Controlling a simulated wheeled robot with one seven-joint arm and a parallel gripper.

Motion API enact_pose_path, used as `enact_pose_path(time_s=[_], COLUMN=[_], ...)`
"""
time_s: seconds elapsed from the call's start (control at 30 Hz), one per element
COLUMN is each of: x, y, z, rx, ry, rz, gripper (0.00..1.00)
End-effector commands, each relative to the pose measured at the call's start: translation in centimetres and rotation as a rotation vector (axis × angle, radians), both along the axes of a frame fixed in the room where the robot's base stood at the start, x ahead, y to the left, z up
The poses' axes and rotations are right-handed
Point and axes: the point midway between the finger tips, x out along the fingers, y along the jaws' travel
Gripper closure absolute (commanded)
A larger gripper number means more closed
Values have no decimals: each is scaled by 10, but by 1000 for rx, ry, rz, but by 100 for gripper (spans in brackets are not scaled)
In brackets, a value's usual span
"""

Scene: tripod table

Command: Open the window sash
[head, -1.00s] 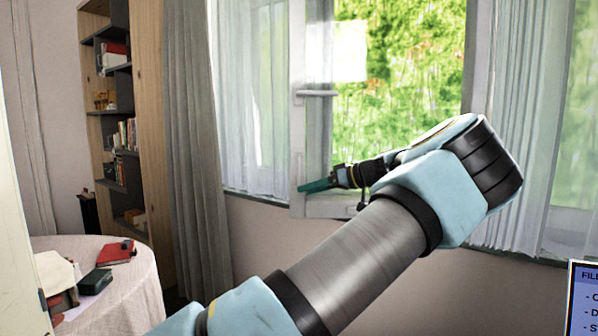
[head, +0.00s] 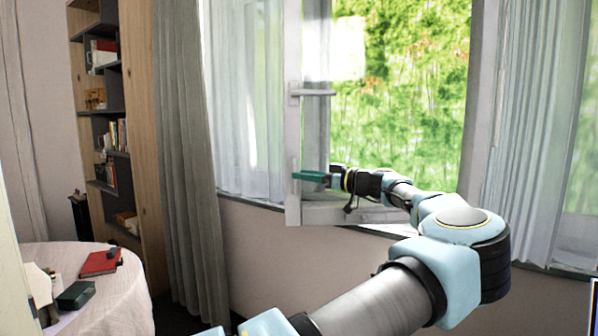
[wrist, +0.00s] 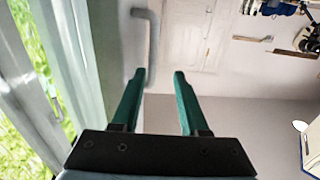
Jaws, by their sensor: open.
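The window sash (head: 294,130) has a pale frame and stands swung inward into the room, with bright greenery showing beside it. Its light grey handle (head: 312,92) is on the frame's left upright, above my gripper. My gripper (head: 300,176) has green fingers and reaches the sash's left edge low down, below the handle. In the wrist view my gripper (wrist: 161,74) is open with nothing between its fingers. The handle (wrist: 152,45) is just beyond the left fingertip there. I cannot tell whether a finger touches the sash.
Sheer curtains (head: 535,130) hang on both sides of the window, with a grey drape (head: 185,150) further left. A bookcase (head: 140,120) and a round table (head: 120,305) with a red book (head: 100,262) are at the left. The wall below the window is clear.

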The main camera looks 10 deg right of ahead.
Motion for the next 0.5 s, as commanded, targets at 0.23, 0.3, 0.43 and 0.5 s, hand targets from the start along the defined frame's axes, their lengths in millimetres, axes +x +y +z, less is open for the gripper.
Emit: enact_pose_path(time_s=[0.23,0.3,0.43,0.5], x=[15,15,16,16], y=[15,16,16,16], z=[0,0,0,0], rx=[1,1,1,0], ry=[1,1,1,1], rz=[0,-1,-1,-1], gripper=[56,56,56,56])
